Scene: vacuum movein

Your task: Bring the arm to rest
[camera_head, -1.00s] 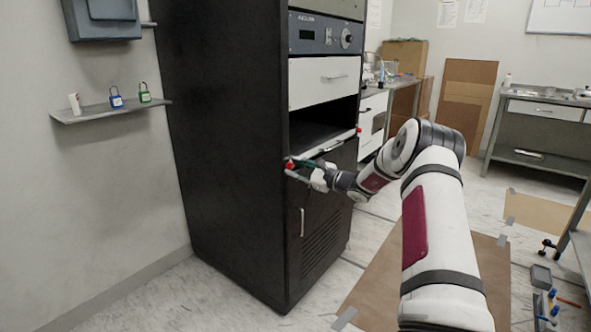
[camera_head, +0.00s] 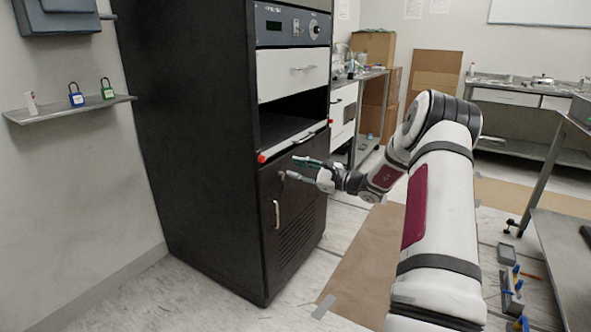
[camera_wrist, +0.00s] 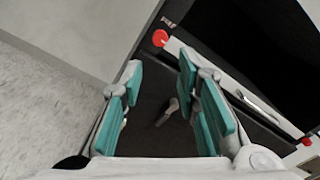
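My gripper (camera_head: 292,168) is in front of the black cabinet (camera_head: 195,150), just below and apart from the white-fronted tray (camera_head: 293,143) with red knobs at its ends. In the wrist view the two teal-padded fingers of my gripper (camera_wrist: 165,95) are spread with nothing between them. Beyond them lies the dark cabinet door with its handle (camera_wrist: 167,112). The tray's red knob (camera_wrist: 160,38) shows above the fingers. My arm reaches from the lower right toward the cabinet.
A shelf (camera_head: 70,108) with a blue padlock (camera_head: 76,95) and a green padlock (camera_head: 107,88) is on the left wall. A metal cart (camera_head: 565,240) stands at the right. Brown sheeting (camera_head: 365,250) covers the floor under my arm.

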